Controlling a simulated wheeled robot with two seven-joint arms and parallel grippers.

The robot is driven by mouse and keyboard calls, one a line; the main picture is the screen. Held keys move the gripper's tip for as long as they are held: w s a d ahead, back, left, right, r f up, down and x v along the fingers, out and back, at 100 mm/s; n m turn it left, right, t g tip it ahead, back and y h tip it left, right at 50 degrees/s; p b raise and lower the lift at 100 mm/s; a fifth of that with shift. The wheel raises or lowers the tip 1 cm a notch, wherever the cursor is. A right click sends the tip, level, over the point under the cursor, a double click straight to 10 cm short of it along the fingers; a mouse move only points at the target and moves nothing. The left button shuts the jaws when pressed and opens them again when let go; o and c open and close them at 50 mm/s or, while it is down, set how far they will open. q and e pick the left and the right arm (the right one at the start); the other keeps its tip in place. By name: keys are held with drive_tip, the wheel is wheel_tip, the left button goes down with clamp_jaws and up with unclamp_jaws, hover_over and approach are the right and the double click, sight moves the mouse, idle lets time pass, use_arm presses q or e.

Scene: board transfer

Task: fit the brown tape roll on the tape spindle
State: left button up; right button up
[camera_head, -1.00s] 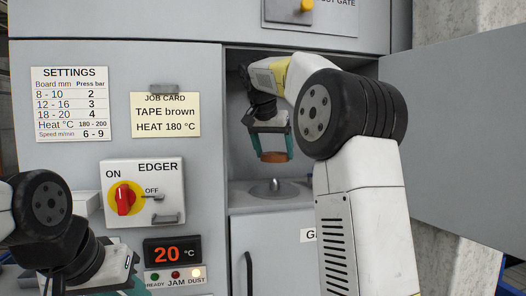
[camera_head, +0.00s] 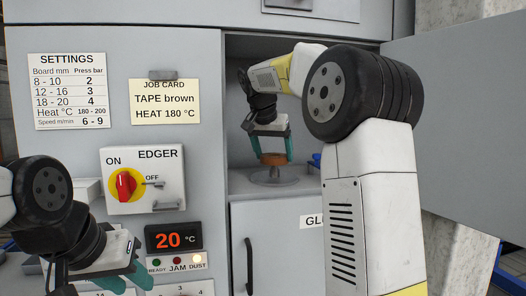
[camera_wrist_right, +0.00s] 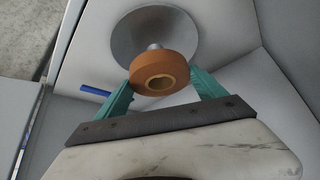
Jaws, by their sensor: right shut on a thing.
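The brown tape roll (camera_head: 274,158) is held level in the open bay of the edger, and it also shows in the right wrist view (camera_wrist_right: 160,72). My right gripper (camera_head: 272,155) is shut on it, with teal fingers on both sides. The tape spindle (camera_wrist_right: 153,47) is a short metal post on a round grey plate (camera_head: 274,177). The roll is above the plate, with part of the post visible between them. I cannot tell whether the post tip is inside the hole. My left gripper (camera_head: 128,282) is low at the left, fingers apart and empty.
The bay's side walls and lower door (camera_head: 280,245) border the right gripper closely. A large open door panel (camera_head: 460,120) stands at the right. A blue item (camera_wrist_right: 95,90) lies near the plate. The edger switch (camera_head: 142,180) is above my left gripper.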

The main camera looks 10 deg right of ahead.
sight(273, 168)
drive_tip(key=shift+f, duration=0.25)
idle(0.3)
drive_tip(key=shift+f, duration=1.7)
drive_tip(key=o, duration=1.4)
drive_tip(key=v, duration=0.7)
drive_tip(key=shift+s+a+r, duration=0.15)
drive_tip(key=shift+s+r, duration=0.05)
drive_tip(key=shift+r, duration=0.1)
